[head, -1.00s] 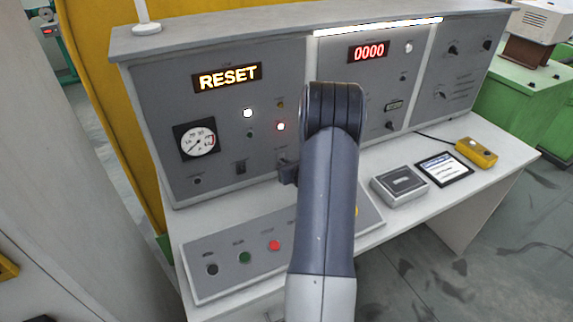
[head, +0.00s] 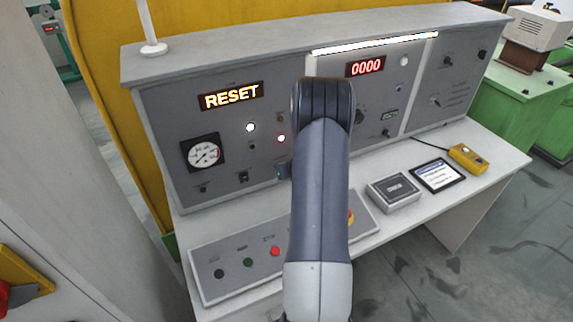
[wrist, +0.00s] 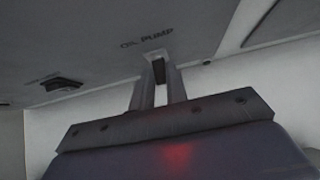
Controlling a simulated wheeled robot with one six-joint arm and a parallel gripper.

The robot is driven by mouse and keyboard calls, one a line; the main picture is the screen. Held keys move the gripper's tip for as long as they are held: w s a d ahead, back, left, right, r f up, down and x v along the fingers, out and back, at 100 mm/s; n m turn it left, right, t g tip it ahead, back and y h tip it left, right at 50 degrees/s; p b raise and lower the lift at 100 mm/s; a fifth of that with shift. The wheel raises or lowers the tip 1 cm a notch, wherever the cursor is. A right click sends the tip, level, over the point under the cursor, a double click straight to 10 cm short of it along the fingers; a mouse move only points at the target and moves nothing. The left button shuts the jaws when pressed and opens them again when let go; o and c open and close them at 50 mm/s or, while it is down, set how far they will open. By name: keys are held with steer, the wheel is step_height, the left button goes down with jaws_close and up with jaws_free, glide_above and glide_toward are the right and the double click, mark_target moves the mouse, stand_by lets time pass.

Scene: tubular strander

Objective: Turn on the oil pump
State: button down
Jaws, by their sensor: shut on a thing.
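The oil pump switch (wrist: 158,70) is a small dark lever on the grey panel, under the printed label "OIL PUMP" in the wrist view. My gripper (wrist: 158,82) is at the panel with its two fingers closed around this switch, one on each side. In the head view my own arm hides the switch and most of the gripper. The exact tilt of the lever cannot be told.
Another black switch (wrist: 62,85) is left of my gripper. A lit RESET display (head: 231,95) and a round gauge (head: 203,153) are on the panel. A button box (head: 235,285), a grey box (head: 393,192), a tablet (head: 437,175) and a yellow device (head: 466,157) lie on the desk.

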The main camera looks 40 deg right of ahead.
stand_by(0.3)
steer(key=c, duration=1.4)
jaws_free()
steer(key=b+v, duration=0.1)
steer(key=v, duration=0.9)
steer(key=shift+s+r, duration=0.3)
steer(key=shift+a, duration=0.15)
